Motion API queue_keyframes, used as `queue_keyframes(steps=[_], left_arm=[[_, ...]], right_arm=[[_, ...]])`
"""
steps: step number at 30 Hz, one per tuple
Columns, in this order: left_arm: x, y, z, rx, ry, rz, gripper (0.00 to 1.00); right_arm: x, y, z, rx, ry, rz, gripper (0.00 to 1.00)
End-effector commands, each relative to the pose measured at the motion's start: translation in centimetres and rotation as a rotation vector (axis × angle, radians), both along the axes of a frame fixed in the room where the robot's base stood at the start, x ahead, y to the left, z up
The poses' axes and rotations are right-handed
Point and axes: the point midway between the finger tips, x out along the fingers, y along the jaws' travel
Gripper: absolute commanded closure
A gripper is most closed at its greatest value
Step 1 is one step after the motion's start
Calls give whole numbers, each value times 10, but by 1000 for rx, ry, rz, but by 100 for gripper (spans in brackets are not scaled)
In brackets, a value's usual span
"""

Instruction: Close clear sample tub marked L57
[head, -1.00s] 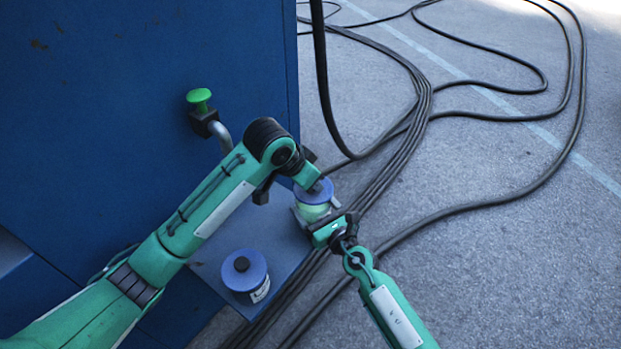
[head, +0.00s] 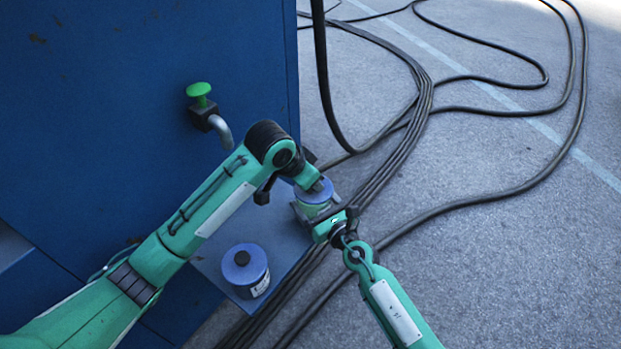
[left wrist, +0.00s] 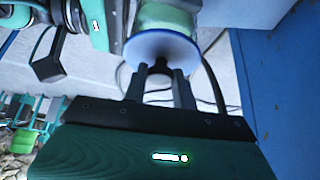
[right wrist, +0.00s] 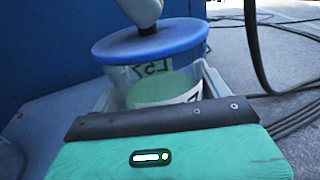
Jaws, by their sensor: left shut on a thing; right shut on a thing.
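The clear sample tub (right wrist: 125,75) has pale green contents and a label that seems to read L57, seen in the right wrist view. Its blue lid (right wrist: 165,42) sits level over the mouth; I cannot tell whether it is fully seated. In the head view the lid (head: 312,191) is at the far end of the small shelf. My left gripper (left wrist: 162,72) comes from above and is shut on the lid's knob. My right gripper (head: 325,217) is shut on the tub's body from the near right side, with a finger on each side.
A second tub with a blue lid and dark knob (head: 243,262) stands on the shelf's (head: 215,265) near end. A blue cabinet wall (head: 130,110) with a green knob (head: 198,90) on a pipe rises at left. Black cables (head: 425,100) run across the floor at right.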

Motion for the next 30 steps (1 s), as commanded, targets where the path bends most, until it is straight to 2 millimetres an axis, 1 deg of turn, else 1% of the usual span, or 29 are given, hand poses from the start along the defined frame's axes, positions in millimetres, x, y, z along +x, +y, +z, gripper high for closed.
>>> queue_keyframes(steps=[17,18,20,21,30], left_arm=[[0,0,-12,0,0,-2,95],[0,0,-12,0,0,-2,67],[0,0,-12,0,0,-2,55],[0,0,-12,0,0,-2,47],[0,0,-10,0,0,-2,47]], right_arm=[[0,0,0,-1,1,0,63],[0,0,0,-1,1,0,63],[0,0,0,-1,1,0,63],[0,0,0,-1,1,0,63],[0,0,0,-1,1,0,63]])
